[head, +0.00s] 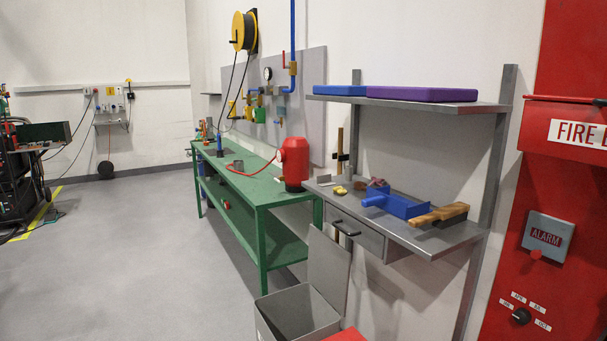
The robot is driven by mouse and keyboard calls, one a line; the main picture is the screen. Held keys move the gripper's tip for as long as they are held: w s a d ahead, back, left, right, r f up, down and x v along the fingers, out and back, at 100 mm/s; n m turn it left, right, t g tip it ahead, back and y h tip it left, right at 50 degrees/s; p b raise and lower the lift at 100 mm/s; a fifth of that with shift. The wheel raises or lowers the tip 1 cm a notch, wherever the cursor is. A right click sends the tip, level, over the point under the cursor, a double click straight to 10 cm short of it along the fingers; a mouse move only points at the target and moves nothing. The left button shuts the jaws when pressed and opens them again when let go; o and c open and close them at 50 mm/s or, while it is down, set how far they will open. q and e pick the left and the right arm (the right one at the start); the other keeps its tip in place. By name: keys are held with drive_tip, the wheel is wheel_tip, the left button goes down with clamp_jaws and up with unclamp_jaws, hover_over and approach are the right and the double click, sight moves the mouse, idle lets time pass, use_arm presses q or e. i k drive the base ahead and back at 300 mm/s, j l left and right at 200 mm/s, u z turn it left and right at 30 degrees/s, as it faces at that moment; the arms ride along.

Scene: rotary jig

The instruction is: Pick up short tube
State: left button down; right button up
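I cannot single out a short tube with certainty. Small items, too small to tell apart, stand at the far end of the green table (262,190), among them a blue upright piece (220,146) and a dark grey piece (238,166). On the metal shelf bench (440,239) lie a blue dustpan-like tool (400,205), a wooden-handled brush (440,215) and a small yellow piece (340,190). Neither of my grippers shows in the head view.
A red machine (293,163) stands on the green table's near end. A grey open bin (297,316) sits on the floor before the bench. A red fire cabinet (560,200) is at the right, dark equipment (18,180) at the far left.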

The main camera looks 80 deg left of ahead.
sight(348, 172)
drive_tip(key=u, duration=2.2)
drive_tip(key=z, duration=0.65)
drive_tip(key=i+j+z, duration=0.1)
drive_tip(key=j+z, duration=0.3)
drive_tip(key=i+j+z, duration=0.1)
drive_tip(key=j+z, duration=0.75)
drive_tip(key=k+j+z, duration=0.1)
drive_tip(key=j+z, duration=0.35)
